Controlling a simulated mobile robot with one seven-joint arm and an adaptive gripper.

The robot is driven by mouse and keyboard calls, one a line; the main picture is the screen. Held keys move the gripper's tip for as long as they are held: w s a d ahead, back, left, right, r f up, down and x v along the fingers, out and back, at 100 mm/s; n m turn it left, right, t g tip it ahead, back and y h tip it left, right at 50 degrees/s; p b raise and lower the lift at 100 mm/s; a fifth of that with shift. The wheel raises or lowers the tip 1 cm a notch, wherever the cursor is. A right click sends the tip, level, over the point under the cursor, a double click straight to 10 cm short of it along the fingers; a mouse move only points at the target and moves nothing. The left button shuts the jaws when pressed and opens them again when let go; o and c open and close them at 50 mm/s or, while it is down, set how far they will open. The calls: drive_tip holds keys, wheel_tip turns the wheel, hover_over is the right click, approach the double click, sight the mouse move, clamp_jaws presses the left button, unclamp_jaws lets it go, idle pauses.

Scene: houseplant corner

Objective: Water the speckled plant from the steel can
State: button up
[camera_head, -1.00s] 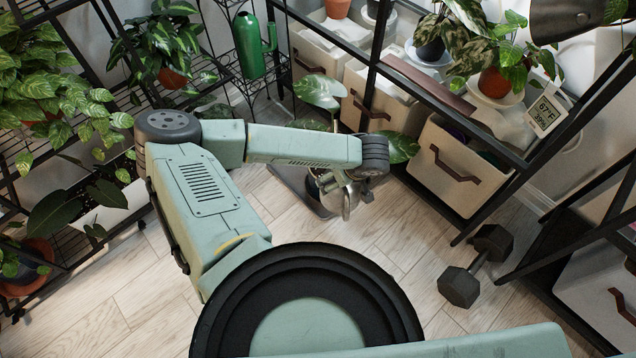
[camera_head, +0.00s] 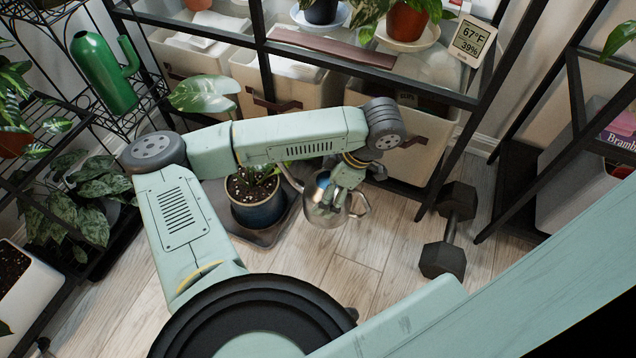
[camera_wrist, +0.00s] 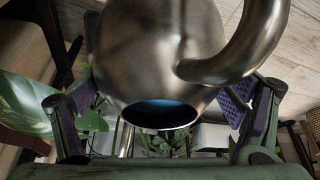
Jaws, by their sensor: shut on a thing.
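The steel can (camera_head: 323,213) is a shiny round can with a loop handle on its right. Its thin spout points left toward a dark blue pot (camera_head: 258,214). My gripper (camera_head: 345,182) is shut on the can, which is just right of the pot. In the wrist view the can (camera_wrist: 155,50) fills the top middle between my fingers (camera_wrist: 165,105), its dark round opening showing. The blue pot holds soil and a plant with a large pale-mottled leaf (camera_head: 205,93); my forearm hides part of this plant. Silver-speckled leaves (camera_head: 105,205) also show at the left.
The blue pot stands on a dark grey mat (camera_head: 282,228). A dumbbell (camera_head: 449,232) lies on the floor to the right. A black shelf with fabric bins (camera_head: 280,90) stands behind. A green watering can (camera_head: 103,72) is at upper left. The wood floor in front is clear.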

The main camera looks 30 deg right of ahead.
sight(311, 177)
drive_tip(key=w+a+f, duration=0.1)
drive_tip(key=w+f+b, duration=0.1)
drive_tip(key=w+a+f+b, duration=0.1)
drive_tip(key=w, duration=0.1)
drive_tip(key=shift+a+f, duration=0.3)
drive_tip(key=shift+f, duration=0.1)
drive_tip(key=shift+s+r+g+h+p, duration=0.1)
drive_tip(key=shift+r+g+h+p, duration=0.4)
drive_tip(key=shift+p, duration=0.4)
drive_tip(key=shift+d+f+b, duration=0.1)
drive_tip(key=shift+f+b, duration=0.1)
drive_tip(key=shift+b, duration=0.25)
drive_tip(key=shift+s+d+r+g+h, duration=0.15)
drive_tip(key=shift+r+g+h, duration=0.3)
drive_tip(key=shift+g, duration=0.25)
drive_tip(key=shift+r+g+h, duration=0.15)
drive_tip(key=shift+g+h, duration=0.2)
drive_tip(key=shift+g, duration=0.35)
idle(2.0)
drive_tip(key=shift+m+g+h+b, duration=0.3)
drive_tip(key=shift+g+h+b, duration=0.1)
drive_tip(key=shift+g+b, duration=0.2)
idle(1.9)
